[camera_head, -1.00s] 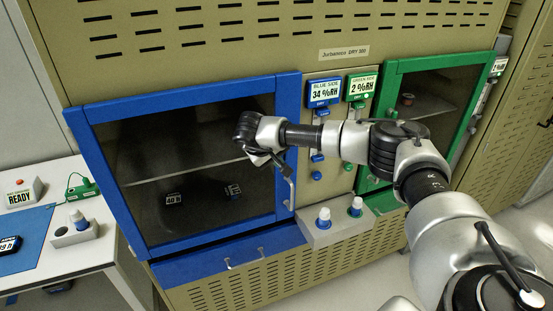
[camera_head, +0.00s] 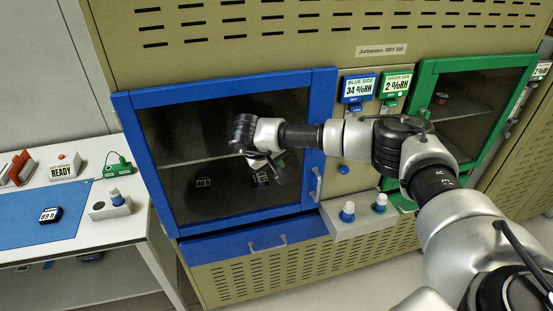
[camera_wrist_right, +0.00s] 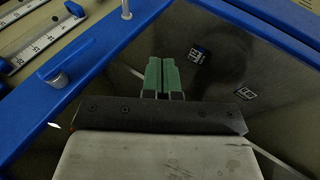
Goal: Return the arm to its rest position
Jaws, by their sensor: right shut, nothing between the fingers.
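My right arm reaches in from the lower right in the head view, in front of the blue-framed cabinet door (camera_head: 325,140). My right gripper (camera_head: 281,165) hangs at the end of the bent wrist, before the dark glass. In the right wrist view its green fingertips (camera_wrist_right: 161,75) are together with nothing between them. The door looks shut and its handle (camera_head: 317,184) is to the right of the gripper. My left gripper is not in view.
A green-framed door (camera_head: 424,75) is on the right. At left, a white table (camera_head: 125,228) holds a blue mat (camera_head: 25,222), a dark labelled device (camera_head: 50,215) and a READY box (camera_head: 65,168). Floor shows below.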

